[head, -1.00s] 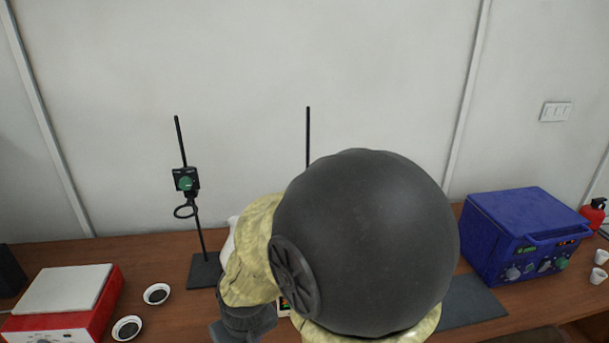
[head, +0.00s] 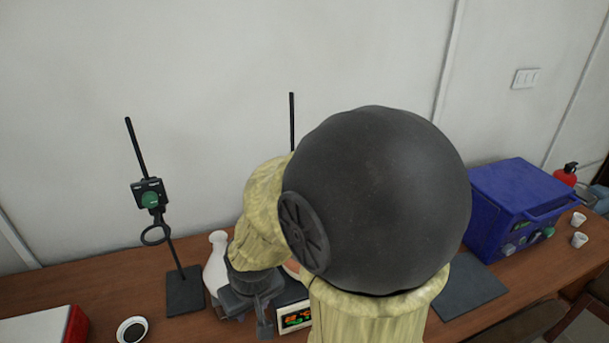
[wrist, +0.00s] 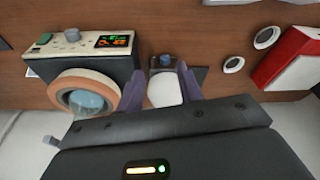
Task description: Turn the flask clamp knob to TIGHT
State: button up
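A dark clamp box with a green knob (head: 150,200) sits on the rod of the left stand (head: 185,290), above a black ring (head: 155,235). The box has small lettering that I cannot read. A second rod (head: 292,120) rises behind my arm; anything lower on it is hidden. A white flask (head: 217,262) stands right of the left stand's base. My gripper (head: 258,305) is low over the table, right of the flask and well away from the green knob. In the wrist view my gripper (wrist: 161,92) has its fingers apart, with a white rounded thing (wrist: 165,90) in view between them; contact is unclear.
A heating unit with a lit display (head: 295,318) is beside my gripper, partly hidden. A blue furnace (head: 515,205) and dark mat (head: 470,295) are at right. A dish (head: 132,330) and a red-sided device (head: 75,325) are at front left. The wall is close behind.

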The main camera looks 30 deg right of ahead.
jog(key=shift+s, duration=0.15)
jog(key=o, duration=0.4)
jog(key=shift+r, duration=0.1)
jog(key=shift+o, duration=0.7)
jog(key=w+d+r+n+p, duration=0.3)
jog(key=w+r+n+p, duration=0.2)
jog(key=w, duration=0.5)
notch_tip(320, 180, up, 2)
jog(key=shift+w+d+r+g, duration=0.1)
jog(key=shift+w+d+g, duration=0.1)
jog(key=shift+g, duration=0.2)
jog(key=w+d+r+n+g+p, duration=0.1)
jog(key=w+d+r+n+p, duration=0.6)
jog(key=w, duration=0.3)
jog(key=w+d+r+n+p, duration=0.2)
jog(key=d+r, duration=0.2)
jog(key=d, duration=0.5)
jog(key=w+d+r+n+p, duration=0.2)
jog(key=d+r+n, duration=0.1)
jog(key=d, duration=0.6)
jog(key=shift+w+d+r+g+p, duration=0.15)
jog(key=shift+w+r+g+p, duration=0.2)
jog(key=shift+r, duration=0.45)
jog(key=shift+s, duration=0.1)
notch_tip(320, 180, down, 18)
jog(key=p, duration=0.6)
jog(key=shift+r, duration=0.25)
